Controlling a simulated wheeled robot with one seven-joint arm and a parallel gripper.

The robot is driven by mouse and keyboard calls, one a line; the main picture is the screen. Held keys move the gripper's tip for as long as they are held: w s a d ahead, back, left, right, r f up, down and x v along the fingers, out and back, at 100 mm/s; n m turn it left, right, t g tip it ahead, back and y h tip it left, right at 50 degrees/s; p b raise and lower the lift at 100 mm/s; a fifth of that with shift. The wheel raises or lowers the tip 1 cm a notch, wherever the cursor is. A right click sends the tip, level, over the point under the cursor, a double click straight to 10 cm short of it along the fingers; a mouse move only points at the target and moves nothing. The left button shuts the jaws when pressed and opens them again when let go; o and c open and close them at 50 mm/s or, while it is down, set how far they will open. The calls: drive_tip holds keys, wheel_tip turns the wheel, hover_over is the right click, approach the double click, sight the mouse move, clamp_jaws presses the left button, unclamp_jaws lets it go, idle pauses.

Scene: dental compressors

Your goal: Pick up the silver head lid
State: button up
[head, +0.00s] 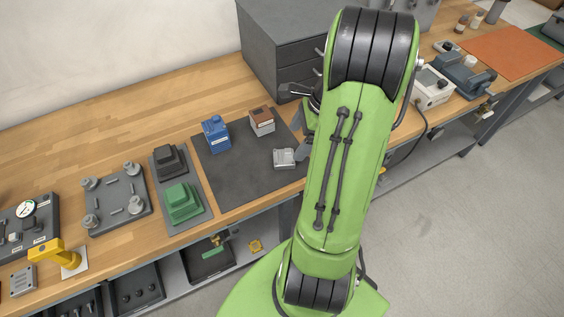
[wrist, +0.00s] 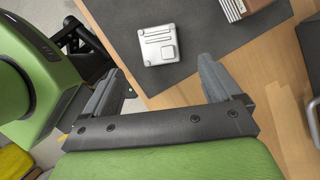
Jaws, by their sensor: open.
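The silver head lid (head: 284,158) lies on the dark mat (head: 235,183) near the bench's front edge. In the wrist view the silver head lid (wrist: 159,45) shows as a pale, squarish block with raised parts on its top. My gripper (wrist: 158,88) is open and empty in the wrist view. The lid appears beyond the fingertips, roughly between their lines, and is not touched. In the head view my green arm hides most of the gripper; only part of it shows just right of the lid.
A blue block (head: 216,134) and a brown-topped block (head: 262,121) stand on the mat behind the lid. A dark grey drawer cabinet (head: 280,55) stands at the back. Left of the mat are a green stepped block (head: 181,201) and a black one (head: 170,160).

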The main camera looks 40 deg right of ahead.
sight(284, 157)
drive_tip(key=b+x, duration=0.2)
drive_tip(key=x, duration=0.5)
drive_tip(key=shift+w+a+f+b, duration=0.1)
drive_tip(key=shift+a+f+b, duration=0.05)
drive_tip(key=shift+a+b, duration=0.15)
drive_tip(key=c, duration=1.2)
